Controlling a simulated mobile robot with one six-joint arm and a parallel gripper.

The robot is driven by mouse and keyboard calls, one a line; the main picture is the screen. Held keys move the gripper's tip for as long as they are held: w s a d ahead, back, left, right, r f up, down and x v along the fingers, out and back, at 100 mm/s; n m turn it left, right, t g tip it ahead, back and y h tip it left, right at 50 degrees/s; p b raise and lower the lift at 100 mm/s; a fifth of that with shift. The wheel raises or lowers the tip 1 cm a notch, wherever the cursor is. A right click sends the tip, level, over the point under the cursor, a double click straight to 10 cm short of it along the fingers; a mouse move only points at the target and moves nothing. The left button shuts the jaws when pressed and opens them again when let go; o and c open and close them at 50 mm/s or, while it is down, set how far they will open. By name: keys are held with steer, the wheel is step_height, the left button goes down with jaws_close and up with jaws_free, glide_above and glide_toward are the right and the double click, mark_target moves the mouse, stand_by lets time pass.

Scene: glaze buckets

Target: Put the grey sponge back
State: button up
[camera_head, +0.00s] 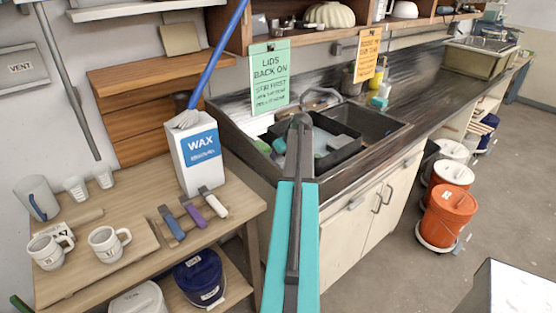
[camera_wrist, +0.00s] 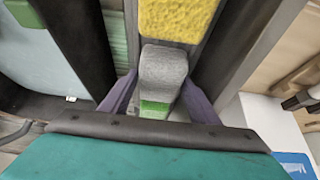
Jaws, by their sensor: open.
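The grey sponge (camera_wrist: 163,68) shows in the wrist view as a rounded grey block with a green part at its near end. My gripper (camera_wrist: 161,82) is open, with one purple finger on each side of the sponge. I cannot tell whether either finger touches it. In the head view my teal arm reaches over the sink (camera_head: 385,138), and its end hides the gripper and the sponge.
A yellow sponge (camera_wrist: 176,18) lies just beyond the grey one. A black tub (camera_head: 345,150) with water and green items stands in the sink. A wax box (camera_head: 197,155) stands on the wooden table (camera_head: 130,245) at left. Buckets (camera_head: 449,215) stand on the floor at right.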

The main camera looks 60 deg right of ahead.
steer(key=b+v, duration=0.3)
steer(key=v, duration=0.9)
stand_by(0.8)
